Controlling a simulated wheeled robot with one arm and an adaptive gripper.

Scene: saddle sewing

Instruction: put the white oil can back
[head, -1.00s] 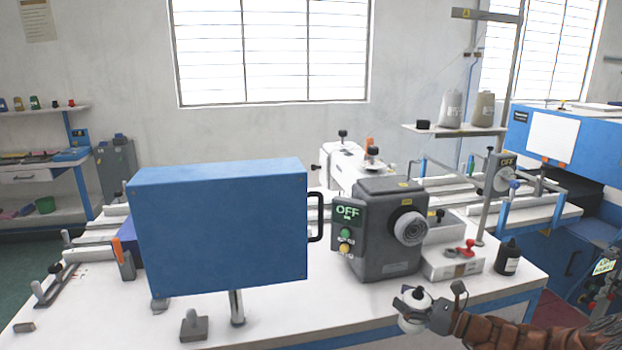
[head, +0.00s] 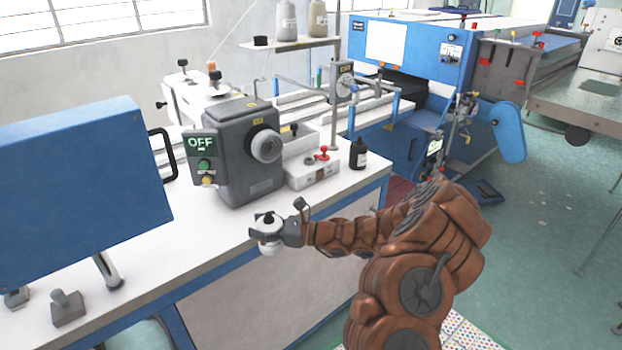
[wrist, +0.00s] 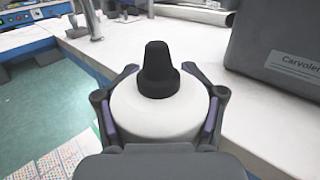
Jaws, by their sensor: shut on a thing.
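The white oil can (wrist: 160,108) has a round white body and a black conical cap, and it stands upright in the wrist view. My gripper (head: 268,228) is shut on it, with a finger on each side of its body. In the head view the can (head: 268,249) is at the front edge of the white worktable (head: 227,251), partly hidden by my fingers. I cannot tell from the head view whether it touches the table.
A grey machine (head: 240,150) with an OFF display stands behind my gripper. A black bottle (head: 358,154) and a white box with a red knob (head: 312,170) are to its right. A blue panel (head: 75,190) stands at the left. Bare tabletop lies between.

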